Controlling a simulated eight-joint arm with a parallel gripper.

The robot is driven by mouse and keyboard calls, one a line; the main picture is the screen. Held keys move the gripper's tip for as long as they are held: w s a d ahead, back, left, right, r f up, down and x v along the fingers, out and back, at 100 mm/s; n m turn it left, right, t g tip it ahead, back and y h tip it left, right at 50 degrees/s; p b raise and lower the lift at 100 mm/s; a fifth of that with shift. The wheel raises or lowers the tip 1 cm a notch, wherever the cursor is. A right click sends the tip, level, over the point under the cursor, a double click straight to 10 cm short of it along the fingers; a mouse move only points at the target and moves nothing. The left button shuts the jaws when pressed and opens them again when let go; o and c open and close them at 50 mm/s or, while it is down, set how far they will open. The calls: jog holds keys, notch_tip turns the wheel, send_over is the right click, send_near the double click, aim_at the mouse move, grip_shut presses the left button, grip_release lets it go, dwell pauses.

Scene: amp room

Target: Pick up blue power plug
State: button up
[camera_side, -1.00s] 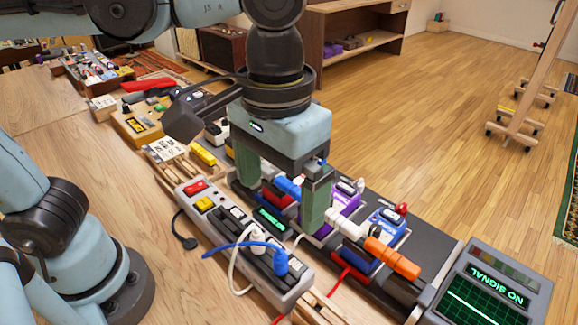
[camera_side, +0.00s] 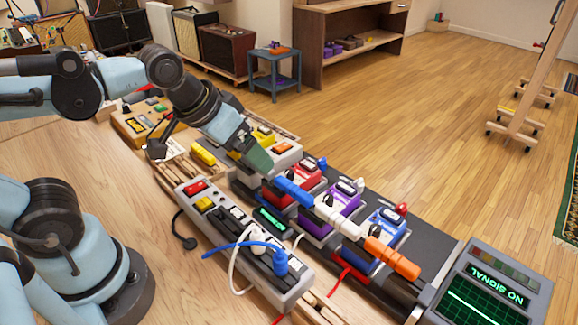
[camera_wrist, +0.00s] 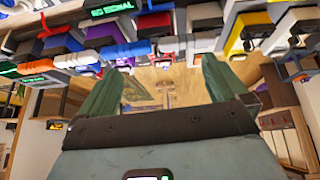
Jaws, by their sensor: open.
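The blue power plug (camera_side: 281,262) stands upright in the grey power strip (camera_side: 292,300), near its front end. Its blue cable loops off to the left. A white plug (camera_side: 258,236) sits beside it in the same strip. My gripper (camera_side: 258,163) is open and empty, tilted, above and behind the strip near the red pedal. It is well apart from the blue plug. In the wrist view, my two green fingers (camera_wrist: 161,86) are spread with nothing between them. I cannot make out the blue plug for certain in that view.
Red (camera_side: 303,180), purple (camera_side: 330,205) and blue (camera_side: 378,232) pedals stand on a dark board behind the strip. Blue, white and orange connectors (camera_side: 392,258) lie along them. A monitor reading NO SIGNAL (camera_side: 492,285) stands at front right. Bare wooden table lies left of the strip.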

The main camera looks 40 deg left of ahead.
jog(key=a, duration=0.1)
jog(key=a+f, duration=0.1)
jog(key=shift+s+a+f+t+y, duration=0.1)
jog(key=shift+a+f+t+y, duration=0.2)
jog(key=shift+a+t, duration=0.1)
jog(key=shift+c, duration=0.8)
jog(key=shift+a, duration=0.15)
jog(key=shift+c, duration=1.4)
jog(key=c, duration=0.8)
jog(key=shift+o, duration=0.2)
